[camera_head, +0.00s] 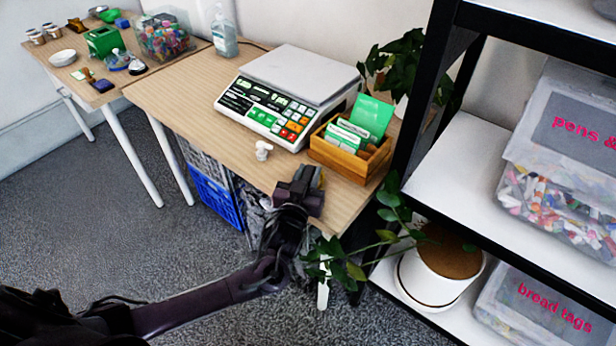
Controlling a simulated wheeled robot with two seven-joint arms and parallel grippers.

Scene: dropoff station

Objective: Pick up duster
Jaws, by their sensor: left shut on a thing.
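My left gripper (307,190) is over the front edge of the wooden table, in front of the wooden box. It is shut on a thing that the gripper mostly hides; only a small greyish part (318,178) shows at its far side. I cannot tell for sure that this is the duster, and no other duster is clear in view. A narrow white piece (323,288) hangs below the table edge among leaves; I cannot tell whether it belongs to the held thing. My right gripper is not in view.
The table (185,100) holds a scale (290,90), a wooden box (350,155) with green and white cards, and a small white object (263,150). A black-framed shelf (450,170) with a potted plant (440,265) stands close on the right. Blue crate (215,195) sits below.

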